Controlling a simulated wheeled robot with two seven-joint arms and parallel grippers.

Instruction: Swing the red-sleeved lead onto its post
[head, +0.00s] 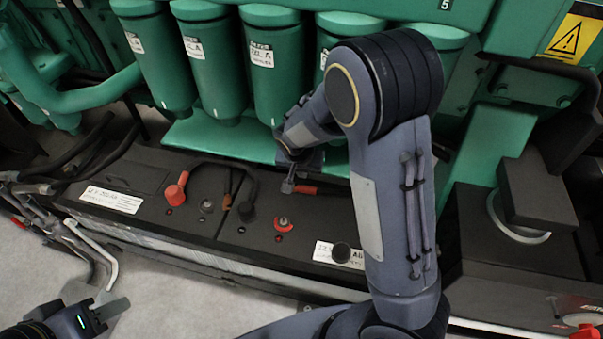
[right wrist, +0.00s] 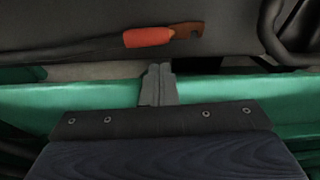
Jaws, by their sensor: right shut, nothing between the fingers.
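The red-sleeved lead (head: 304,190) lies on the dark battery top, its sleeve just right of my right gripper's tips. In the right wrist view, its red sleeve (right wrist: 148,37) ends in a copper-coloured lug (right wrist: 187,30), and its dark cable runs left. My right gripper (head: 288,187) is shut and empty; in the right wrist view its closed fingers (right wrist: 160,68) point at the sleeve with a small gap in the picture. A post with a red ring (head: 283,223) stands bare nearer the front. My left gripper (head: 103,308) is low at left, away from the batteries; its opening is unclear.
Green filter cylinders (head: 275,70) stand close behind. Pipes and cables (head: 75,235) crowd the left. Pale floor (head: 165,300) is clear in front.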

